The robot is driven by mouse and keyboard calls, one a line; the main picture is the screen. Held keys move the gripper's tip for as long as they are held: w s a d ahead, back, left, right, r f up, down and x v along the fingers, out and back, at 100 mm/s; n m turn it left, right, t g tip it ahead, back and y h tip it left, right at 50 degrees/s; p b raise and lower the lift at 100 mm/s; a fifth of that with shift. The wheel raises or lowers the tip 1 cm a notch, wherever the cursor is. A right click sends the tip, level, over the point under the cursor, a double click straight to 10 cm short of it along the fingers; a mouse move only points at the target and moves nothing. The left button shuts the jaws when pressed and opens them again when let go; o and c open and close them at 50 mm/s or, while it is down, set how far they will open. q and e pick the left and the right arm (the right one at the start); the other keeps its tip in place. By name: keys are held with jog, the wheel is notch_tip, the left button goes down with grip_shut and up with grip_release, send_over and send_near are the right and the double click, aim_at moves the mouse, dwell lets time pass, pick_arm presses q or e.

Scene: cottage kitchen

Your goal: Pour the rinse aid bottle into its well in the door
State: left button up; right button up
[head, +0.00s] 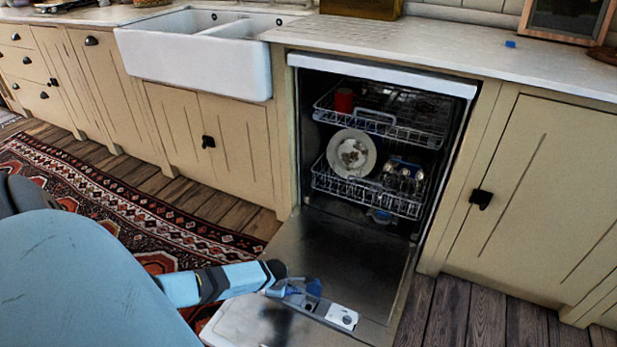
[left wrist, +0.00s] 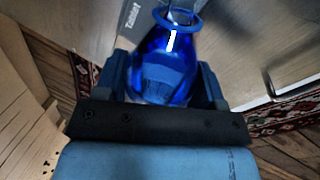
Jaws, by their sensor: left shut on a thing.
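The dishwasher door (head: 335,255) is folded down and open. A pale dispenser panel (head: 343,317) is set in its inner face. My left gripper (head: 293,287) is over the door at the panel's left end. It is shut on the translucent blue rinse aid bottle (head: 311,288). In the left wrist view the bottle (left wrist: 165,75) sits between the fingers (left wrist: 165,92), its neck pointing away over a grey panel (left wrist: 128,24) marked "Tablet". I cannot tell the bottle's exact tilt, or whether liquid is flowing. The bottle and gripper hide part of the panel. My right gripper is not in view.
The lower rack (head: 375,193) holds a plate (head: 351,153) and glasses. The upper rack (head: 400,128) holds a red cup (head: 344,100). A patterned rug (head: 130,213) lies left of the door. Cabinets flank the dishwasher, with a small blue item (head: 510,44) on the counter.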

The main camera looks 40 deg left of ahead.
pick_arm(q)
jog(key=shift+s+a, duration=0.1)
jog(key=shift+a, duration=0.3)
dwell(0.9)
jog(key=shift+d, duration=0.1)
dwell(0.3)
jog(key=shift+t+h+b, duration=0.3)
jog(key=shift+h+b, duration=0.05)
jog(key=shift+h, duration=0.05)
jog(key=shift+a+r+t+h+b, duration=0.1)
jog(key=shift+a+t+h+b, duration=0.1)
jog(key=shift+t+h+b, duration=0.35)
jog(key=shift+w+r+n+t+h+b, duration=0.3)
jog(key=shift+r+h+b, duration=0.25)
jog(key=shift+b, duration=0.6)
jog(key=shift+d+r, duration=0.1)
jog(key=shift+d, duration=0.05)
jog(key=shift+t, duration=0.25)
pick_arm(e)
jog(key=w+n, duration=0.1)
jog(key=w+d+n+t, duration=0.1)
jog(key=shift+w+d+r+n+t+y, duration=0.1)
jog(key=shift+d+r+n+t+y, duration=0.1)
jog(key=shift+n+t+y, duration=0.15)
pick_arm(q)
jog(key=shift+w+d+r, duration=0.1)
